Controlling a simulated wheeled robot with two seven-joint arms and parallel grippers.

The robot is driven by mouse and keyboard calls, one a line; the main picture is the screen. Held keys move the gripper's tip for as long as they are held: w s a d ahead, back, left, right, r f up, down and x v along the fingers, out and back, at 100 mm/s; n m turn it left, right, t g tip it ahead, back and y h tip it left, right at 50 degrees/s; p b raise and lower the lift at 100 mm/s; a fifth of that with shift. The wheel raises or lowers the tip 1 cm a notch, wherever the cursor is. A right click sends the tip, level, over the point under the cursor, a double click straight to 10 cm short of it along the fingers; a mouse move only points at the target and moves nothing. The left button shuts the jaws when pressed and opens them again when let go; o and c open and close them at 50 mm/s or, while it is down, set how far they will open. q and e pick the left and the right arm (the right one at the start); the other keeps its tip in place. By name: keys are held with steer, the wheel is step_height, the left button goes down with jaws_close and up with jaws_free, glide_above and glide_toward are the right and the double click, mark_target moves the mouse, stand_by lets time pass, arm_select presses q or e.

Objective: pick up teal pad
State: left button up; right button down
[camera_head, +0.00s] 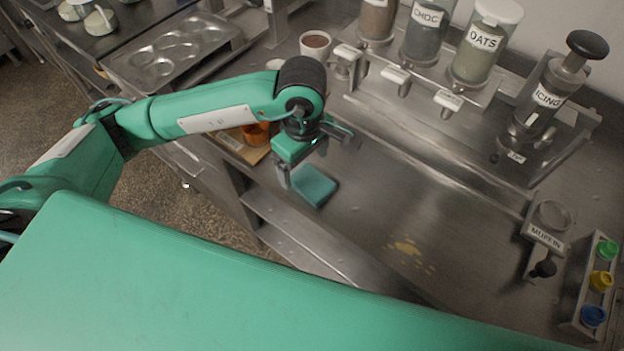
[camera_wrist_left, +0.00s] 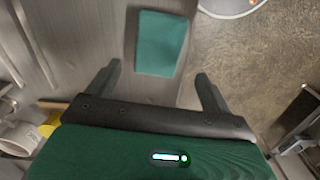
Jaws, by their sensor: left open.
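The teal pad (camera_head: 314,185) is a flat rectangle lying on the steel counter near its front edge, just below my left gripper in the head view. In the left wrist view the teal pad (camera_wrist_left: 162,43) lies ahead of the fingertips, roughly between their lines. My left gripper (camera_head: 308,168) is above the counter beside the pad. In the left wrist view its two fingers (camera_wrist_left: 158,78) are spread wide with nothing between them. I cannot tell the exact height of the fingers over the pad. My right gripper is not in view.
An orange cup (camera_head: 256,133) sits behind my left forearm. A brown-filled cup (camera_head: 315,43) and a dispenser rack with an oats jar (camera_head: 484,42) stand at the back. A muffin tin (camera_head: 170,53) is at left. Yellow crumbs (camera_head: 406,248) lie on the otherwise clear counter.

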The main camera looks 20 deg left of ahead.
mark_target(305, 176)
arm_select(q)
steer(key=shift+f+p, duration=0.3)
steer(key=shift+f, duration=0.2)
steer(key=f, duration=0.1)
steer(key=f+p, duration=0.1)
steer(key=f, duration=0.1)
steer(key=shift+w+a+f, duration=0.15)
steer(key=shift+w+f, duration=0.05)
steer(key=shift+w, duration=0.1)
steer(key=shift+f+p, duration=0.3)
steer(key=shift+f, duration=0.25)
steer(key=c, duration=1.1)
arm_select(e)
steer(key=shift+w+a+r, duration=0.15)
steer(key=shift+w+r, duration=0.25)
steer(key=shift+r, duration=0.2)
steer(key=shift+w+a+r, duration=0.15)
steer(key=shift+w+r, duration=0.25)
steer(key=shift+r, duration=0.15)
arm_select(q)
steer(key=shift+o, duration=0.2)
steer(key=shift+r, duration=0.1)
